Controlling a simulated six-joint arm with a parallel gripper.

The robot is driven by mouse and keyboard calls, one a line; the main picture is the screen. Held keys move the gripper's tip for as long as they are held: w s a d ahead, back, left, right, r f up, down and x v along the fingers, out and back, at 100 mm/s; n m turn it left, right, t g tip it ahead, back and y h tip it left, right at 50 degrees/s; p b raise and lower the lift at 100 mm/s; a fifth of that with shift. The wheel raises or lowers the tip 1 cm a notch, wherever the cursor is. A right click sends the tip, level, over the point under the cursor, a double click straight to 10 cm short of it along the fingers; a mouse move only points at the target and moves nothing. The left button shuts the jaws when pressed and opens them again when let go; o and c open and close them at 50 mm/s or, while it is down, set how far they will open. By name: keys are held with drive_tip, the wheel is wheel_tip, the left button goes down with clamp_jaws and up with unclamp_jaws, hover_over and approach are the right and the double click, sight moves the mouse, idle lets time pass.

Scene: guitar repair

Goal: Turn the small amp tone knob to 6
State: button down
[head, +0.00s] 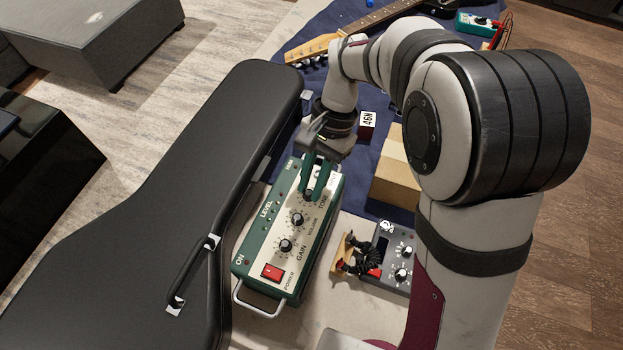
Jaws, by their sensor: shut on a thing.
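The small amp (270,230) is a green box with a cream panel, lying face up at the middle of the view. Its panel reads GAIN, VOLUME and TONE, with a red power switch (272,271) at the near end. The gain knob (285,246) and the volume knob (297,219) are black and in plain sight. My gripper (317,190) points down at the TONE end of the panel, its green fingers shut on the tone knob. The fingers hide that knob and its pointer, so I cannot read its setting.
A black guitar case (150,215) lies close along the amp's left side. A grey pedal (399,262) with knobs and a dark clamp-like item (362,256) sit to the right. A cardboard box (395,172) and a guitar neck (360,25) lie farther back on blue cloth.

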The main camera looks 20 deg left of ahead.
drive_tip(key=shift+w, duration=0.1)
drive_tip(key=c, duration=0.8)
unclamp_jaws()
drive_tip(key=shift+o, duration=0.2)
drive_tip(key=shift+r, duration=0.1)
drive_tip(key=v, duration=1.5)
drive_tip(key=shift+r, duration=0.35)
drive_tip(key=shift+d, duration=0.1)
